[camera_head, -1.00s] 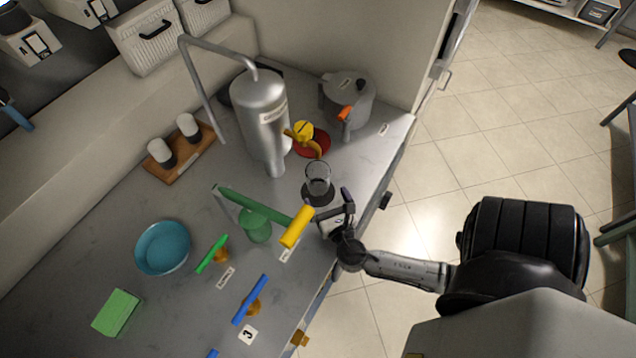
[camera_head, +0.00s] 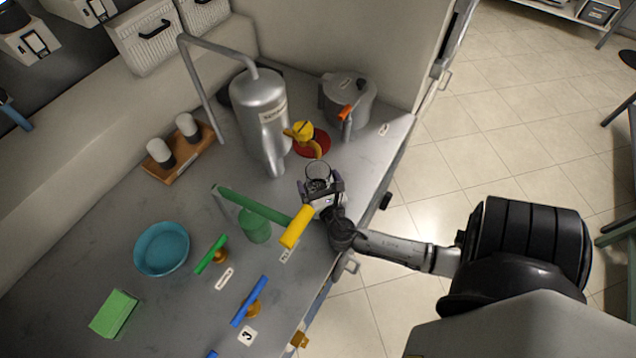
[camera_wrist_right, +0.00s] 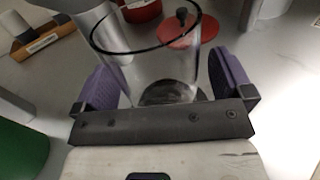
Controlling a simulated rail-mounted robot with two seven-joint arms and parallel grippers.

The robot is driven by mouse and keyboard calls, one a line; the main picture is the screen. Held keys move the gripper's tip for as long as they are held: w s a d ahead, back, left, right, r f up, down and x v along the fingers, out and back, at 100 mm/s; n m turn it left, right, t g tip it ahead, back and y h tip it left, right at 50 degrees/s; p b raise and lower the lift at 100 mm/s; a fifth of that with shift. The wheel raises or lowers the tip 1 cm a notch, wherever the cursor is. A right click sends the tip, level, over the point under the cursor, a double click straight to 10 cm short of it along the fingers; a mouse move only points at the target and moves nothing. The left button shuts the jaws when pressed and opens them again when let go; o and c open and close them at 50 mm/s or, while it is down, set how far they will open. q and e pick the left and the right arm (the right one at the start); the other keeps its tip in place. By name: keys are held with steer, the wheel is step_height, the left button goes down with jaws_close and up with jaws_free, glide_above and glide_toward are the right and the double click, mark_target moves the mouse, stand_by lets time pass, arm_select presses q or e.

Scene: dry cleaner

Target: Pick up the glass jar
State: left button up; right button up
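The glass jar (camera_head: 318,172) is clear with a dark rim and stands upright on the counter near the front edge. My right gripper (camera_head: 321,188) is at the jar, with one finger on each side of it. In the right wrist view the jar (camera_wrist_right: 160,62) stands between the purple finger pads of the gripper (camera_wrist_right: 166,88). The fingers are apart, and a narrow gap shows between the jar and the right pad. Whether the left pad touches the glass is hard to tell. My left gripper is not in view.
A teal bowl (camera_head: 162,248) is left.

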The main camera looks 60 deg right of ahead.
mark_target(323, 184)
steer(key=c, duration=1)
steer(key=shift+r, duration=0.15)
steer(key=shift+c, duration=0.2)
steer(key=shift+r+p, duration=0.35)
steer(key=shift+r, duration=0.25)
step_height(323, 184, up, 2)
steer(key=shift+r+p, duration=0.1)
steer(key=shift+p, duration=0.4)
steer(key=shift+s+a, duration=0.45)
steer(key=shift+s, duration=0.05)
steer(key=v, duration=1.3)
steer(key=shift+s+a, duration=0.25)
steer(key=shift+v, duration=1.3)
steer(key=shift+s+a, duration=0.15)
